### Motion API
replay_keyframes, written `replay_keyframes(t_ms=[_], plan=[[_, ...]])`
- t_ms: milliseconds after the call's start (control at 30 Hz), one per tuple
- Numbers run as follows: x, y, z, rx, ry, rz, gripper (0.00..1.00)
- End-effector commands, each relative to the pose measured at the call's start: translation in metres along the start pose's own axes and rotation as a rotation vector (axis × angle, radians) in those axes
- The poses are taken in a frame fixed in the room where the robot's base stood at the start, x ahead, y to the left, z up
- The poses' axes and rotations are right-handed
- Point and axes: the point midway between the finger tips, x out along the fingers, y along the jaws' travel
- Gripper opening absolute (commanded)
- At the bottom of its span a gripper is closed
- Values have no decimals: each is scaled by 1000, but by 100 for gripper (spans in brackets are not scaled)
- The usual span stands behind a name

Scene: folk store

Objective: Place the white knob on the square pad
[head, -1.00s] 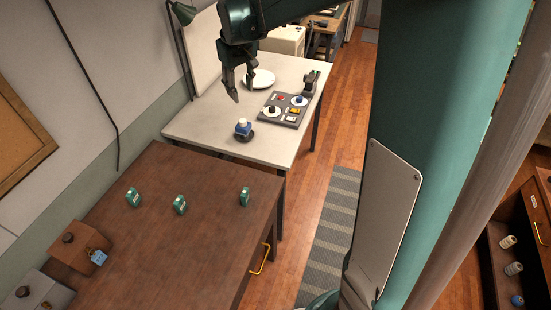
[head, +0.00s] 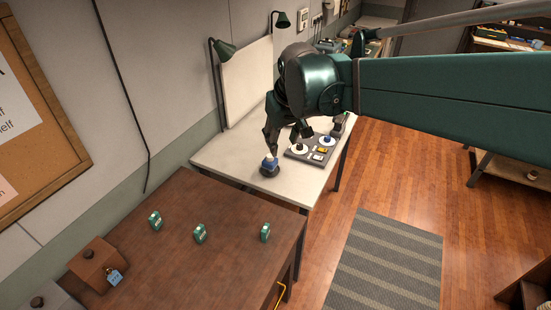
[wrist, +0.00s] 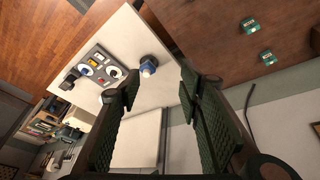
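In the head view one finger of my gripper (head: 284,142) hangs just above the knob. A grey panel (head: 299,155) holds round white dials and small square pads, including a yellow pad (head: 321,149); I cannot tell which pad is meant.
The white table (head: 228,156) stands behind a brown table (head: 190,262) with several small green items. Two dials on the panel carry a dark knob and a blue knob (head: 326,140). A dark device (head: 338,127) stands at the table's right edge. A green lamp (head: 222,48) is at the left.

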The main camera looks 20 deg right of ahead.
Motion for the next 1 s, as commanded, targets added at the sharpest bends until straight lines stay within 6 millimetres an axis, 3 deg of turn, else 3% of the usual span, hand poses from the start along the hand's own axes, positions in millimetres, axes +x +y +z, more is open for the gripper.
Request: replay_keyframes(t_ms=[500, 1000], plan=[[-30, -19, 85, 58, 100, -2, 36], [-35, -36, 164, 114, 195, -10, 36]])
